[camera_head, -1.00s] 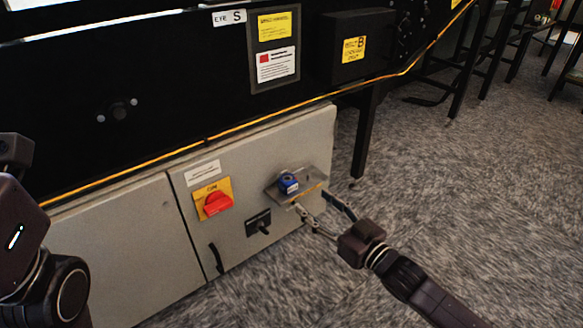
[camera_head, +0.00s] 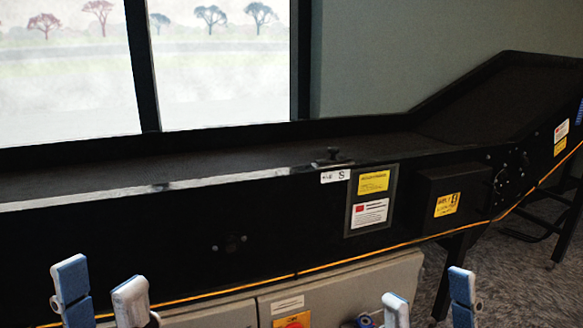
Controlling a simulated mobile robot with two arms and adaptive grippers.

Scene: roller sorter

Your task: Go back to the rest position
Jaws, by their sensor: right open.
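My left gripper (camera_head: 101,290) is at the bottom left of the head view, its two blue-and-grey fingertips pointing up. It is open, with a clear empty gap between the fingers. My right gripper (camera_head: 428,298) is at the bottom right, also fingers up, open and empty. Both appear in front of the black conveyor side and the grey cabinet (camera_head: 345,285), and neither shows contact with anything. The arms behind the fingers are below the picture edge.
The black conveyor (camera_head: 130,240) spans the view and rises at the right. Grey carpet (camera_head: 515,275) is open at the right.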

